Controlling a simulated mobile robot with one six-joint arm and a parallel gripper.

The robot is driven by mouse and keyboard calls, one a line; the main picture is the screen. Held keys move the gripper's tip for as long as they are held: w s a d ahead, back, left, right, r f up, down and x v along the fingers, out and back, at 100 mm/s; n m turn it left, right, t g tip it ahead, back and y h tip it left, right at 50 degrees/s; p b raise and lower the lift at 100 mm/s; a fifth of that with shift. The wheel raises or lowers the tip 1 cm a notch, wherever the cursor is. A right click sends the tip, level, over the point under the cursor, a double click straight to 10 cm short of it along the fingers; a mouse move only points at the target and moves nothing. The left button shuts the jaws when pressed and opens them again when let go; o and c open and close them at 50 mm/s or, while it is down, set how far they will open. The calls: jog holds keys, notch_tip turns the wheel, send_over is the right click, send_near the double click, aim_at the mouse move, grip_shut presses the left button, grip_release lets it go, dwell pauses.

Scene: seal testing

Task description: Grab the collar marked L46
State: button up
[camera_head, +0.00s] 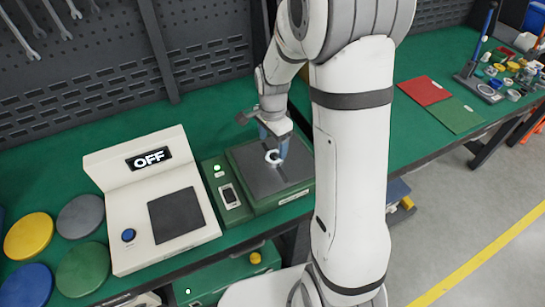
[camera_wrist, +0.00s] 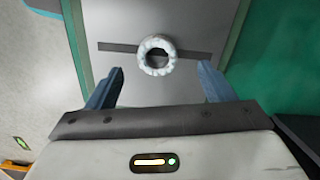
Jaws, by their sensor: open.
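A white ring-shaped collar (camera_head: 273,157) lies on the dark plate of a green device (camera_head: 296,198). In the wrist view the collar (camera_wrist: 156,55) shows as a pale ring with a hole through its middle, lying over a dark strip on the grey plate. No L46 marking can be read on it. My gripper (camera_head: 273,143) is just above the plate at the collar. In the wrist view its two blue fingers (camera_wrist: 162,83) are spread apart and empty, with the collar ahead of the gap between them. I cannot tell the exact height of the fingers above the plate.
A white machine (camera_head: 133,185) reading OFF stands left of the green device. Several coloured discs (camera_head: 83,270) lie farther left. Red (camera_head: 425,91) and green (camera_head: 452,115) mats and small parts lie to the right. A pegboard wall (camera_head: 100,80) stands behind the bench.

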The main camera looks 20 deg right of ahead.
aim_at(274, 156)
jog(key=f, duration=0.3)
jog(key=f+p, duration=0.1)
jog(key=f, duration=0.1)
jog(key=shift+s+d+f, duration=0.1)
jog(key=shift+d, duration=0.15)
jog(key=c, duration=1.3)
